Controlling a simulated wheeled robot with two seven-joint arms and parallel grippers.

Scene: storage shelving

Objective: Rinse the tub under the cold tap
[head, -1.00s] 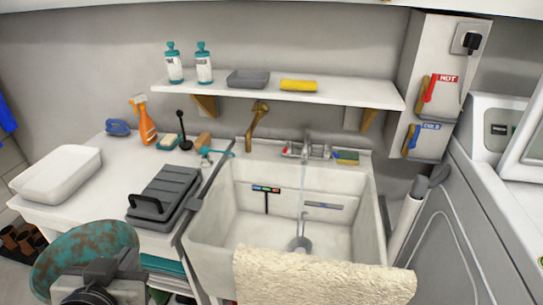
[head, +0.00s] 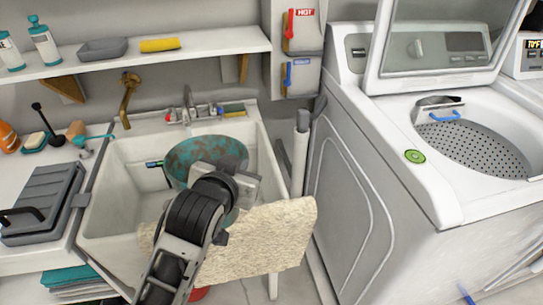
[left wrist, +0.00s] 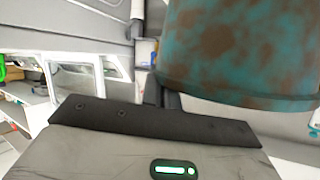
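The tub (head: 190,151) is round, teal with rusty brown patches, and is held over the sink (head: 112,205) in the head view. It fills the upper right of the left wrist view (left wrist: 240,50). My left gripper (head: 222,180) is at the tub's near side and appears shut on it; its fingertips are mostly hidden. The chrome sink faucet (head: 188,104) stands just behind the tub. A blue-handled lever (head: 288,74) is on the wall panel, below a red lever marked HOT (head: 290,24). My right gripper is out of view.
A beige towel (head: 270,235) hangs over the sink's front edge. A brass spout (head: 126,98) is on the wall to the left. A shelf (head: 215,48) runs above the sink. A washing machine (head: 350,190) with its lid raised stands right of it.

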